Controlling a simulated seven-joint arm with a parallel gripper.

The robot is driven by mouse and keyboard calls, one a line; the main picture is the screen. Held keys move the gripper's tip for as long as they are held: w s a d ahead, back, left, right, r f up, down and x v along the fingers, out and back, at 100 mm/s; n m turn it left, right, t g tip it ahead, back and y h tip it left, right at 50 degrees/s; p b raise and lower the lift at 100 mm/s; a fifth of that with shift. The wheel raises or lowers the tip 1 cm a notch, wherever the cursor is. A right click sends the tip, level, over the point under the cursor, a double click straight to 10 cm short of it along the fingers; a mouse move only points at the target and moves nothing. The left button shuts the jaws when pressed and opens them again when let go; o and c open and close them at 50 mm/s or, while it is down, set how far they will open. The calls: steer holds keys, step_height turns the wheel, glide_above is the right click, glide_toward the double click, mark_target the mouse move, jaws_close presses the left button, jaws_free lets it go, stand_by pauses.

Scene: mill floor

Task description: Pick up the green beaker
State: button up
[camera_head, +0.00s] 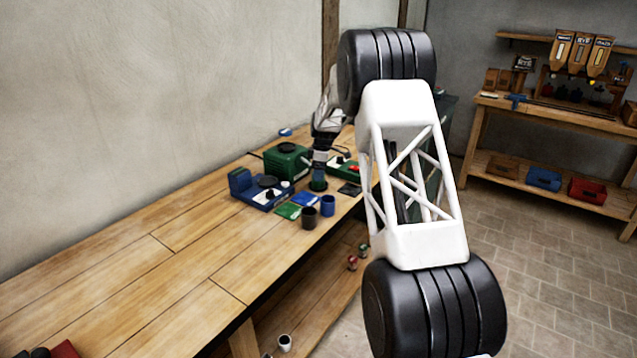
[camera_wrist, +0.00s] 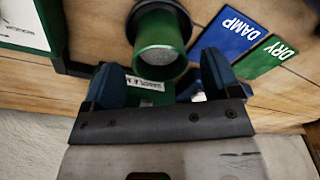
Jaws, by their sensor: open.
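The green beaker (camera_head: 318,185) stands on the wooden workbench in the head view, right under my gripper (camera_head: 319,166). In the wrist view the green beaker (camera_wrist: 152,30) shows a dark rim and a grey inside, just ahead of and between the two blue fingertips. My gripper (camera_wrist: 161,72) is open, with one finger to each side of the near part of the beaker. The pictures do not clearly show whether a finger touches it.
A blue cup (camera_head: 328,206) and a dark cup (camera_head: 309,218) stand nearby. A blue DAMP card (camera_wrist: 232,32) and green DRY card (camera_wrist: 268,58) lie beside the beaker. A blue scale (camera_head: 262,190) and green machine (camera_head: 287,161) stand left.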

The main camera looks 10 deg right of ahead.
steer(key=shift+a+f, duration=0.15)
steer(key=shift+f, duration=1.65)
steer(key=c, duration=1.1)
steer(key=shift+r, duration=5)
